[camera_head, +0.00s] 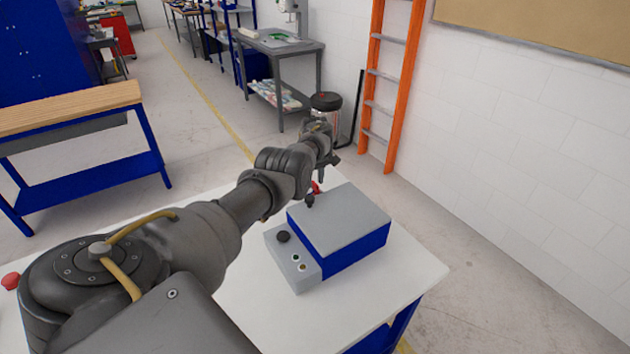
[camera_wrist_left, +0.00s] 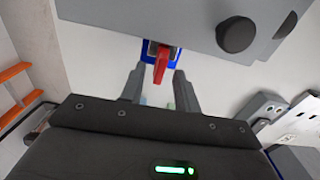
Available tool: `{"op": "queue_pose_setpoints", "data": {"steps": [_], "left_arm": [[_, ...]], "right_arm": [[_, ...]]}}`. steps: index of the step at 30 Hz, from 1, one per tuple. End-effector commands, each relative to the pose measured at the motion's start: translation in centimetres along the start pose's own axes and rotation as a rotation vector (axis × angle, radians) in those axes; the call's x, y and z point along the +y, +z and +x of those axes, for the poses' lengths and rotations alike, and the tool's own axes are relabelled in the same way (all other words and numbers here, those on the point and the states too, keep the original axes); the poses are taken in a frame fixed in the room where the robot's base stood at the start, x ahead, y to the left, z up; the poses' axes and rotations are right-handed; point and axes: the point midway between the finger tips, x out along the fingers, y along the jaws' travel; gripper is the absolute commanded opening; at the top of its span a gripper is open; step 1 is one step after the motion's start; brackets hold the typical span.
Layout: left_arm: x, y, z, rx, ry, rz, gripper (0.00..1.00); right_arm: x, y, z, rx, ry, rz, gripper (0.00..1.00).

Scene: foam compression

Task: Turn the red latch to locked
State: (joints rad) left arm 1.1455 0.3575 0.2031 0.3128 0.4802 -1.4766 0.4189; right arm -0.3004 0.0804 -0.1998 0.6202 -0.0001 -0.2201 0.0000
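The red latch (camera_wrist_left: 160,66) sits on a small blue mount at the edge of a grey and blue box (camera_head: 342,228) on the white table. In the head view only a bit of the latch (camera_head: 316,187) shows behind the box's back left corner. My left gripper (camera_head: 328,168) reaches over the table to that side of the box. In the left wrist view its two fingers (camera_wrist_left: 159,74) are apart, with the latch's free end between their tips. A gap shows on each side of the latch. My right gripper is in neither view.
The box has a black knob (camera_head: 283,237) and small buttons on its grey front. An orange ladder (camera_head: 390,85) leans on the wall behind. A wood-topped bench (camera_head: 70,107) stands at the left.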

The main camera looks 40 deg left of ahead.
Motion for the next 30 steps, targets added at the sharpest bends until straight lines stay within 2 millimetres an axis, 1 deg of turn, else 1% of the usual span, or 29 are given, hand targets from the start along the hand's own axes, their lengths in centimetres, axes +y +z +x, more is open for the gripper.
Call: {"op": "queue_pose_setpoints", "data": {"steps": [1,4,12,15,18,21,30], "left_arm": [[0.1,0.0,-0.9,0.002,0.001,-0.001,0.32],[0.1,0.0,-2.8,0.003,0.004,-0.001,0.32],[0.1,-0.1,-7.7,0.003,0.003,-0.001,0.32],[0.0,-0.1,-9.0,0.002,0.002,-0.001,0.32],[0.0,-0.1,-9.7,0.001,0.001,-0.001,0.32],[0.0,-0.1,-10.1,0.0,0.001,-0.002,0.32],[0.0,-0.1,-10.1,0.0,0.001,-0.001,0.32]], "right_arm": [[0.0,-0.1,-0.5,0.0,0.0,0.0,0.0],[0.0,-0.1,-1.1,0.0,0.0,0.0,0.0],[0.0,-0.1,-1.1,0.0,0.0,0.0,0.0],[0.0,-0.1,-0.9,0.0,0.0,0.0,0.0],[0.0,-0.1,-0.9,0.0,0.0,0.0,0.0],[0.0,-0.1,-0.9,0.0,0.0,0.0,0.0],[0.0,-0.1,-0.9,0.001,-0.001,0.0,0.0]]}}
